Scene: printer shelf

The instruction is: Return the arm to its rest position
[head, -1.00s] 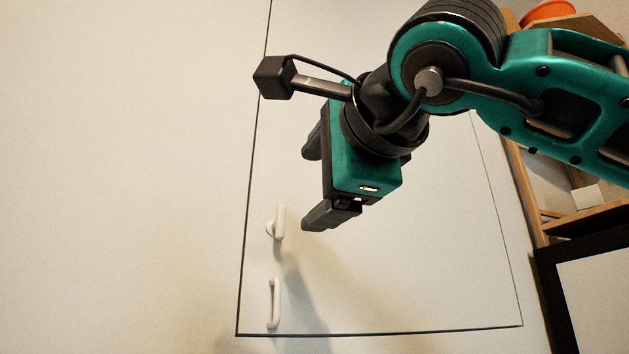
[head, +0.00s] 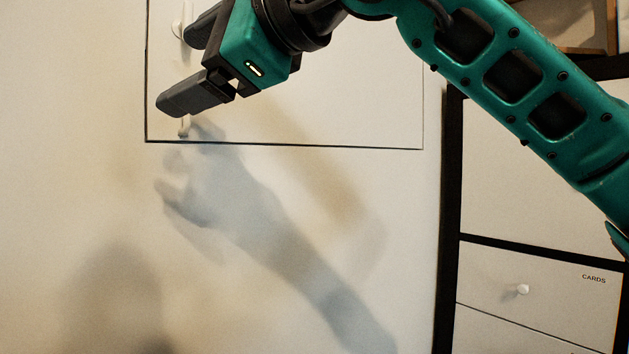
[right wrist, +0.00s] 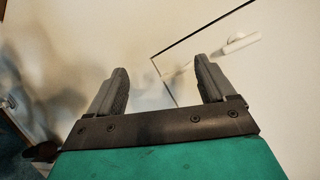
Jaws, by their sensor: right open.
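My right gripper (head: 178,70) is at the upper left of the head view, its two dark fingers apart with nothing between them. Its teal arm comes in from the right. It is in front of a white door panel (head: 340,100) with a dark outline. A white handle knob (head: 178,30) shows beside the upper finger, and the lower handle (head: 184,130) is mostly hidden behind the lower finger. In the right wrist view both fingers (right wrist: 160,85) are spread, and a white handle (right wrist: 240,42) shows beyond them. My left gripper is not in view.
A dark-framed cabinet stands at the right, with a drawer (head: 560,312) labelled CARDS and its round white knob (head: 522,289). A wooden shelf edge (head: 585,50) shows at the upper right. The pale wall below the door panel is bare, with my arm's shadow on it.

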